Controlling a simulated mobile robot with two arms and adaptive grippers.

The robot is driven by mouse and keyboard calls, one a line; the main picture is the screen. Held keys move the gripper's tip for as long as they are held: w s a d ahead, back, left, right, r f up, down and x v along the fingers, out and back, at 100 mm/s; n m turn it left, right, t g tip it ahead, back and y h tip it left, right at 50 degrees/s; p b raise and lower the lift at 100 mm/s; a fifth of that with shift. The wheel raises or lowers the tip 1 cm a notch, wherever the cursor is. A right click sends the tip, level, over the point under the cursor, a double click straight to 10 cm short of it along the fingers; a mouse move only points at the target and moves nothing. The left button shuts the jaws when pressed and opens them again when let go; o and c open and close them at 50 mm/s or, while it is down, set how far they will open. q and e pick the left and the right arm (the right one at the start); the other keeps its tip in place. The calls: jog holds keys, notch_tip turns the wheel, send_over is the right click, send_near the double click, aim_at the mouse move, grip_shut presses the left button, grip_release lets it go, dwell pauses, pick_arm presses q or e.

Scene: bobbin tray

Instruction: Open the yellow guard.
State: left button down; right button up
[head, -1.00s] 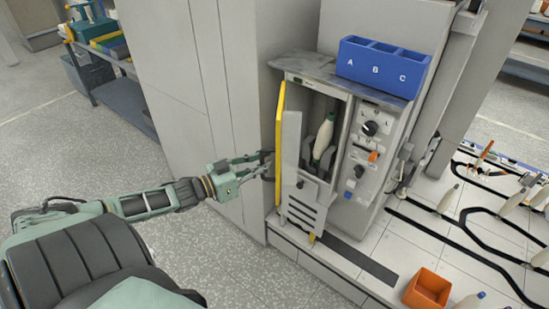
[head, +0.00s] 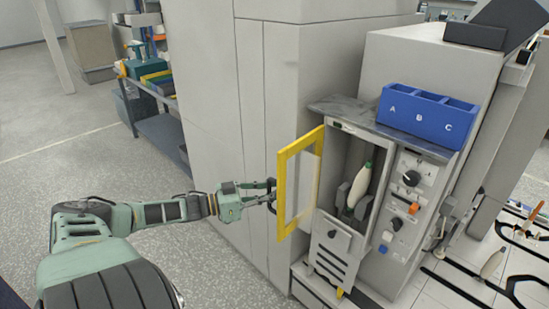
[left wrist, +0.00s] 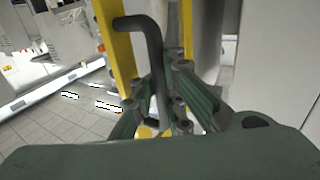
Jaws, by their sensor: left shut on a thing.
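The yellow guard (head: 282,200), a yellow frame with a clear pane, stands swung out to the left of the machine's opening in the head view. A bobbin (head: 360,186) with a pale body and green tip shows inside the uncovered bay. My left gripper (head: 271,193) is at the guard's outer left side, shut on its dark handle. In the left wrist view the bent dark handle (left wrist: 154,62) passes between the fingers (left wrist: 158,103), with the yellow frame (left wrist: 118,50) behind. My right gripper is not in view.
A blue bin marked A, B, C (head: 427,116) sits on top of the machine. A control panel (head: 405,200) with knobs is right of the bay. A grey cabinet (head: 255,110) stands close behind my left gripper. The floor at left is clear.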

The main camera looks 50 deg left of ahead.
pick_arm(q)
jog(key=shift+s+f, duration=0.15)
jog(key=shift+f, duration=0.15)
jog(key=c, duration=2.3)
grip_release()
jog(key=o, duration=0.5)
jog(key=shift+s+a+r, duration=0.25)
jog(key=shift+s, duration=0.1)
jog(key=shift+w+d, duration=0.1)
jog(key=shift+w, duration=0.2)
jog(key=v, duration=1.2)
